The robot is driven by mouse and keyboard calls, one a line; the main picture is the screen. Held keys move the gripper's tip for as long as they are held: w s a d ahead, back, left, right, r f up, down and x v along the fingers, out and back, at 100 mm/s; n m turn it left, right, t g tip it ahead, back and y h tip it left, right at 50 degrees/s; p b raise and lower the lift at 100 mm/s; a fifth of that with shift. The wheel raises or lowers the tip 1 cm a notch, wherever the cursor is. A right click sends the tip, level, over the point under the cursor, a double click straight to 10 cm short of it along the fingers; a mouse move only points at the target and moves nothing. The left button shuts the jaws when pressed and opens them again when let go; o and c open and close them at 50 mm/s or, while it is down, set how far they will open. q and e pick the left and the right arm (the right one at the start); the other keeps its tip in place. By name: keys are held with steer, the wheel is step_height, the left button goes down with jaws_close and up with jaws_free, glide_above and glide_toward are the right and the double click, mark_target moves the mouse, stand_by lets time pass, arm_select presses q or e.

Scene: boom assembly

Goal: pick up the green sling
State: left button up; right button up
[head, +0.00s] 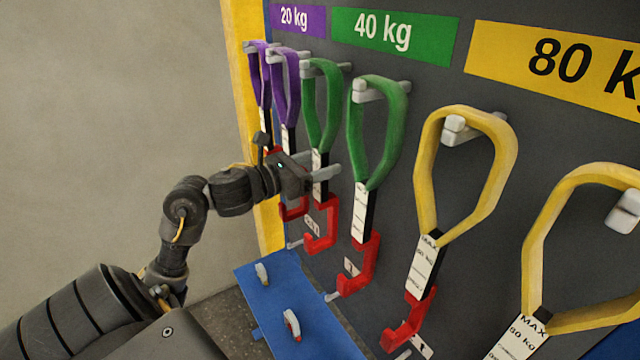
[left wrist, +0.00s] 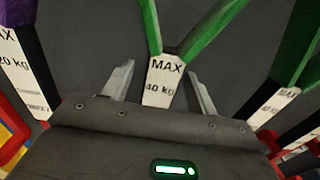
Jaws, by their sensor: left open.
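Two green slings hang on pegs under the green 40 kg sign (head: 395,36). The left green sling (head: 334,105) hangs upright, with a white label and a red hook below its loop. My left gripper (head: 322,166) is at this sling's label, coming from the left. In the left wrist view, the label reading MAX 40 kg (left wrist: 163,82) sits between the two open fingers of the gripper (left wrist: 160,72), with a gap on each side. The right green sling (head: 394,130) hangs a little further right, apart from the gripper. My right gripper is not in view.
Purple slings (head: 289,85) hang close on the left under the 20 kg sign (head: 296,19). Yellow slings (head: 425,180) hang on the right under the 80 kg sign (head: 560,60). A blue panel (head: 270,310) lies below. The wall (head: 120,120) at left is bare.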

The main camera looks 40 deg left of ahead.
arm_select(q)
steer(key=shift+x, duration=1.15)
steer(key=shift+s, duration=0.1)
steer(key=shift+c, duration=1.1)
jaws_close()
steer(key=shift+r, duration=0.1)
